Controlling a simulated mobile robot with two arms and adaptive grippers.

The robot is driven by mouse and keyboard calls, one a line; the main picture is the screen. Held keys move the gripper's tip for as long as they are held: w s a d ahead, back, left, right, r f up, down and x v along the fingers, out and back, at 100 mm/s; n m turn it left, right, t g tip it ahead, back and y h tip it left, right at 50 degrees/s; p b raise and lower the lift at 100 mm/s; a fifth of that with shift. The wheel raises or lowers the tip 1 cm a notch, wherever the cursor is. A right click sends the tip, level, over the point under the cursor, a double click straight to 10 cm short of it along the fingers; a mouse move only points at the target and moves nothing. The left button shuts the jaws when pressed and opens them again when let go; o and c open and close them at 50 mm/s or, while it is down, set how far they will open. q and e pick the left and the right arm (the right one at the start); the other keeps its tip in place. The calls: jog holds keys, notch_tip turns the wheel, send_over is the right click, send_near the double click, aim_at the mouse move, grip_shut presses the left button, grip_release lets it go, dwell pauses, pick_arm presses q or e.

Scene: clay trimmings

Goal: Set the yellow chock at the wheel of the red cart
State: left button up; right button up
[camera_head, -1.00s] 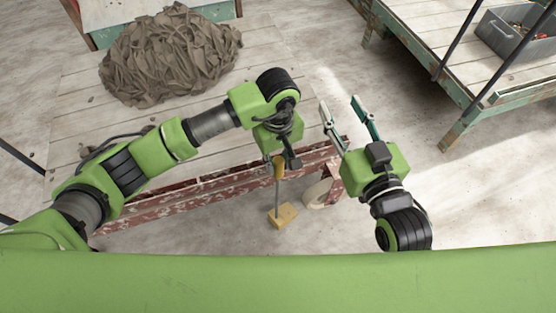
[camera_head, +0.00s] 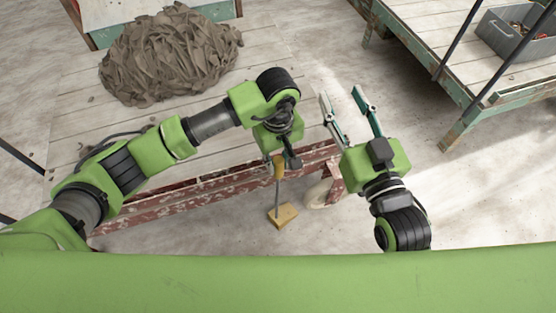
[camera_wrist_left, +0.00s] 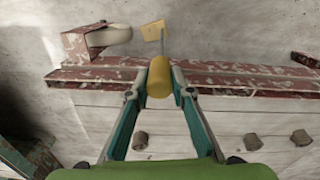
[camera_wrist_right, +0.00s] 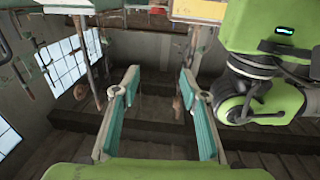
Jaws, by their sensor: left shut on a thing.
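The yellow chock (camera_head: 283,216) is a small block on a thin rod with a yellow handle (camera_wrist_left: 159,77). My left gripper (camera_head: 280,164) is shut on the handle, with the block hanging below it. I cannot tell whether the block touches the floor. The red cart (camera_head: 215,186) has a worn red frame and a pale wheel (camera_head: 321,194) at its right end. The block is left of the wheel in the head view, with a gap between them. The left wrist view also shows the block (camera_wrist_left: 153,32) and the wheel (camera_wrist_left: 110,37). My right gripper (camera_head: 341,96) is open and empty.
A heap of grey-brown clay trimmings (camera_head: 165,55) lies on the cart's plank deck (camera_head: 80,130). A green-edged wooden platform (camera_head: 430,40) with a grey bin (camera_head: 510,38) stands at upper right. The floor (camera_head: 480,205) on the right is clear.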

pick_arm(q)
jog(key=shift+s+f, duration=0.1)
jog(key=shift+f, duration=0.2)
grip_shut()
pick_arm(e)
jog(key=shift+s+a+r+t, duration=0.1)
jog(key=shift+r+t, duration=0.3)
jog(key=shift+r, duration=0.3)
jog(key=shift+r, duration=0.25)
pick_arm(q)
jog(key=shift+f, duration=0.1)
jog(key=o, duration=1.1)
grip_release()
